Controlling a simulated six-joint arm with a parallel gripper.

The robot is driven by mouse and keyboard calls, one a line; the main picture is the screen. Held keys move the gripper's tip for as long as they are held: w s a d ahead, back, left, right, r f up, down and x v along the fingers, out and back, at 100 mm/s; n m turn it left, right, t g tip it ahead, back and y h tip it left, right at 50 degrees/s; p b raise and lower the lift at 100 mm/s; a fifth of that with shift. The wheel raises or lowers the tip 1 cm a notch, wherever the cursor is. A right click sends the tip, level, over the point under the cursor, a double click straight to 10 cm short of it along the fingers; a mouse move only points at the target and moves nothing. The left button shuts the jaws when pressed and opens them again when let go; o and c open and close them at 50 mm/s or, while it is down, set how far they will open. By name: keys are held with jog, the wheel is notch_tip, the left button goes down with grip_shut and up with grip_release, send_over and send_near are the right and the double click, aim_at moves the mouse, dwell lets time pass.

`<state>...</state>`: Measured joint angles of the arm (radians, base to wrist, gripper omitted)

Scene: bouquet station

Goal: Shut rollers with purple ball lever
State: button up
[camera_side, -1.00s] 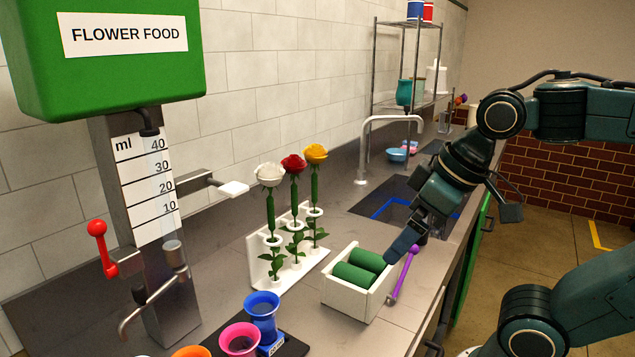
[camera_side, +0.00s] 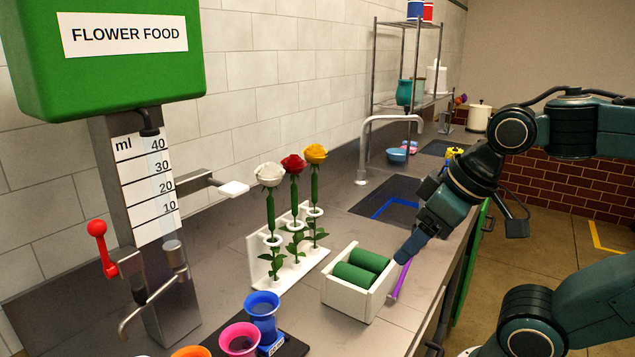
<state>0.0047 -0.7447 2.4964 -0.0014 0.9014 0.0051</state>
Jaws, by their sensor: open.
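Two green rollers (camera_side: 354,276) lie side by side in a white box (camera_side: 345,298) on the counter. I cannot tell whether there is a gap between them. The purple lever (camera_side: 400,284) stands at the right side of the box, its shaft leaning up and to the right. Its ball end is hidden behind my gripper. My gripper (camera_side: 403,256) is open, with its fingers pointing down over the upper part of the lever, beside the box. I cannot tell whether it touches the lever.
A white rack (camera_side: 264,277) with a white, a red and a yellow rose stands left of the box. Blue (camera_side: 262,310) and pink (camera_side: 240,337) vases stand in front. The flower food dispenser (camera_side: 105,60) is at left, the sink (camera_side: 385,205) behind. The counter edge is close at right.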

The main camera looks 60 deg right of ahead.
jog(key=shift+w+d, duration=0.2)
jog(key=shift+w, duration=0.1)
jog(key=c, duration=0.7)
jog(key=shift+w+d+r+m+g, duration=0.2)
jog(key=shift+w+d+m+g, duration=0.3)
jog(key=shift+m, duration=0.3)
grip_shut()
jog(key=w+d+f+m+g, duration=0.1)
jog(key=w+d+m+g, duration=0.1)
jog(key=w+d+m, duration=0.4)
jog(key=w+d+f+m+g, duration=0.15)
jog(key=d+m, duration=0.25)
jog(key=d, duration=0.4)
jog(key=s+d+f+m+g+y, duration=0.1)
jog(key=d+f+m, duration=0.3)
jog(key=d, duration=0.4)
jog(key=s+d+f+m+g+y, duration=0.1)
jog(key=s+d+f+m+y, duration=0.1)
jog(key=d, duration=0.6)
jog(key=shift+d+f+m, duration=0.2)
jog(key=shift+f+m, duration=0.65)
jog(key=shift+m, duration=0.25)
